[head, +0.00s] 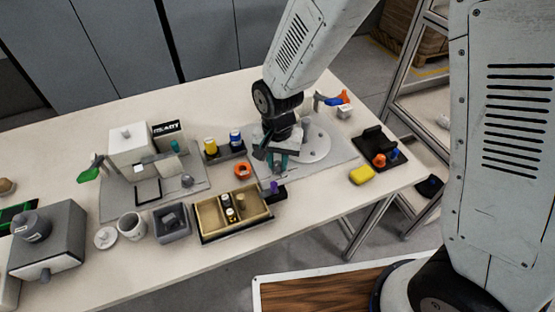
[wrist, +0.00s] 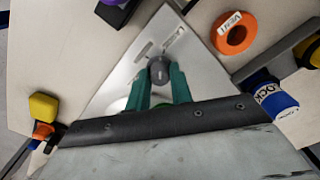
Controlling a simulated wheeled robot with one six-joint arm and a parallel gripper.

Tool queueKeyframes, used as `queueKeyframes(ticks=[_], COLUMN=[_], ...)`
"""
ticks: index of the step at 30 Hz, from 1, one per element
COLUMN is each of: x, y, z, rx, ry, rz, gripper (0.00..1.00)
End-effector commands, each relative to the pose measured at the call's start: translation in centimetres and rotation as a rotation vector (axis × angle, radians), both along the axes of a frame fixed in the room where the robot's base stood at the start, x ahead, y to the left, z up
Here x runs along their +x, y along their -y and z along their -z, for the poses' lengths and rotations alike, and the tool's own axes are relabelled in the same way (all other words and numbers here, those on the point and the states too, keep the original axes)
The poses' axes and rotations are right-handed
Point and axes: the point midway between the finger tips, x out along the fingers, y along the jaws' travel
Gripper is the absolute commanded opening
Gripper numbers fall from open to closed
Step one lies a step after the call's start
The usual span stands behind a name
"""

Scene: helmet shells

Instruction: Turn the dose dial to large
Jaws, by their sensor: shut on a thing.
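A dark grey round dial (wrist: 158,71) stands on a light grey plate (wrist: 135,65) in the wrist view. A small pointer mark shows on its top, and pale slots and markings lie on the plate beyond it. I cannot read which setting it points at. My gripper (wrist: 160,84) has its two green fingers on either side of the dial, shut on it. In the head view my gripper (head: 277,163) points down at the front of the plate (head: 335,160), and its fingers hide the dial there.
An orange ring (head: 243,171) marked VENT, yellow and blue capped posts (head: 211,147) and a two-part tan tray (head: 209,216) lie left of my gripper. A purple peg (head: 274,187) stands close in front. A yellow block (head: 362,175) lies right. The table's front edge is near.

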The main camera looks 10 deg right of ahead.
Motion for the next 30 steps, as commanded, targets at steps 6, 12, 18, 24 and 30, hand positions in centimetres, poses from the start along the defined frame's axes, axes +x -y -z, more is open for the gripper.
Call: queueKeyframes(ticks=[6,12,18,24,30], x=[0.02,0.02,0.04,0.04,0.05], y=[-0.06,-0.07,-0.07,-0.08,-0.08], z=[-0.05,-0.06,-0.06,-0.06,-0.06], rx=[0.001,0.0,0.001,0.001,0.001], ry=[0.001,0.001,0.002,0.002,0.002], rz=[0.115,0.173,0.194,0.195,0.195], gripper=[0.0,0.0,0.0,0.0,0.41])
